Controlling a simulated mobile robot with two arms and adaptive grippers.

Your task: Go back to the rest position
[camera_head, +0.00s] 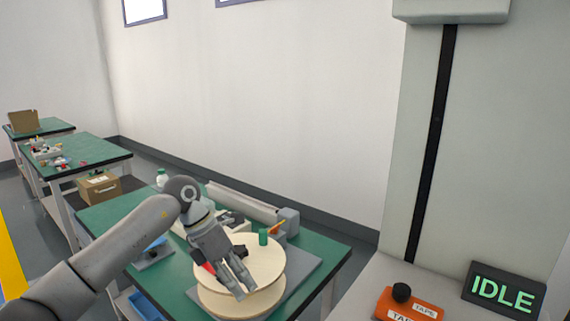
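My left arm comes in from the lower left. Its gripper (243,290) hangs over a pale wooden spool (268,262) on the green workbench. The fingers point down and lie close together; I cannot tell whether they are shut or whether they touch the spool. No cable shows in them. A small red and black item (207,268) shows beside the gripper, partly hidden by it. My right gripper is not in view.
A green cylinder (263,237) stands at the spool's far side. A long grey device (245,205) lies along the green bench (322,246). At right are an orange tape box (400,308) and an "IDLE" sign (503,291). More benches (108,152) stand at left.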

